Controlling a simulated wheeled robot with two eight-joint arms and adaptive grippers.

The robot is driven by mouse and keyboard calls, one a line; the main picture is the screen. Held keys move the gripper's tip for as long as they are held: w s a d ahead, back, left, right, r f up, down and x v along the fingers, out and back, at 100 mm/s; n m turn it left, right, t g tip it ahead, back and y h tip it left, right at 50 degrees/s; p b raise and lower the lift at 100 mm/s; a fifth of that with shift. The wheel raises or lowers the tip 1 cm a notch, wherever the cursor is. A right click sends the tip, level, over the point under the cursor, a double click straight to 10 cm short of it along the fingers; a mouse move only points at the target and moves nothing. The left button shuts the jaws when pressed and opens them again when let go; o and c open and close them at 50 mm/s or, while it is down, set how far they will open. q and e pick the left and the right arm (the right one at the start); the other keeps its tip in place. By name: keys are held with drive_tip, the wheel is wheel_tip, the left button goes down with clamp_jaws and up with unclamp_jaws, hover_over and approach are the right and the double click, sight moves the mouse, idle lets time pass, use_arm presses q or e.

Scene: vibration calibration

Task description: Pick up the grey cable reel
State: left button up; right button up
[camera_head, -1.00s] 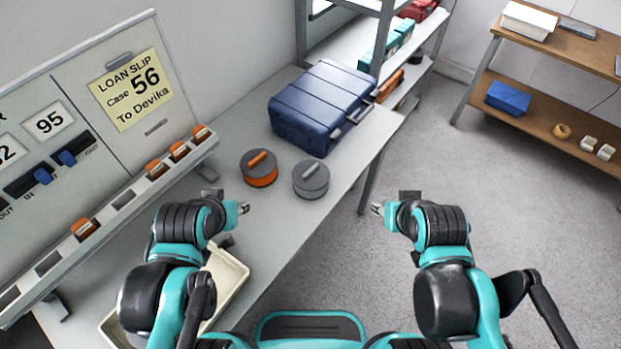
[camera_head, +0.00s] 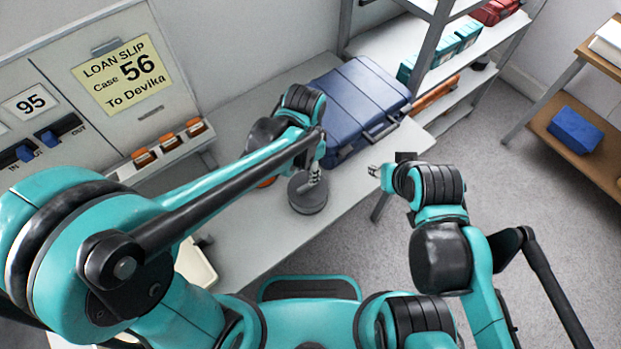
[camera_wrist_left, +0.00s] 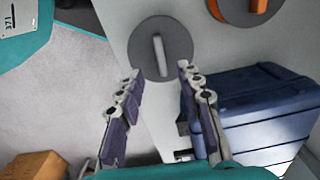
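The grey cable reel (camera_head: 308,196) stands on the table beside the blue case, with an upright handle on top. In the left wrist view the reel (camera_wrist_left: 174,42) shows its round top and pale handle, beyond the fingertips. My left gripper (camera_head: 314,172) is over the reel in the head view. In the left wrist view its fingers (camera_wrist_left: 158,72) are spread apart with nothing between them. An orange reel (camera_wrist_left: 240,10) lies beside the grey one; my left arm mostly hides it in the head view.
The blue case (camera_head: 352,105) stands just behind the grey reel. A board with a yellow loan slip (camera_head: 122,75) and a rack of orange-topped pieces (camera_head: 170,141) are at the left. Bare table (camera_head: 345,195) lies right of the reel. Shelves are at the back.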

sight(308, 185)
use_arm(q)
drive_tip(key=shift+w+d+f, duration=0.1)
drive_tip(key=shift+d+f, duration=0.2)
drive_tip(key=shift+d, duration=0.05)
drive_tip(key=shift+f, duration=0.35)
drive_tip(key=shift+a+f+b, duration=0.15)
drive_tip(key=shift+f+b, duration=0.4)
drive_tip(key=shift+f, duration=0.4)
wheel_tip(308, 185, down, 5)
drive_tip(key=shift+a+f+b, duration=0.1)
drive_tip(key=shift+b, duration=1.1)
clamp_jaws()
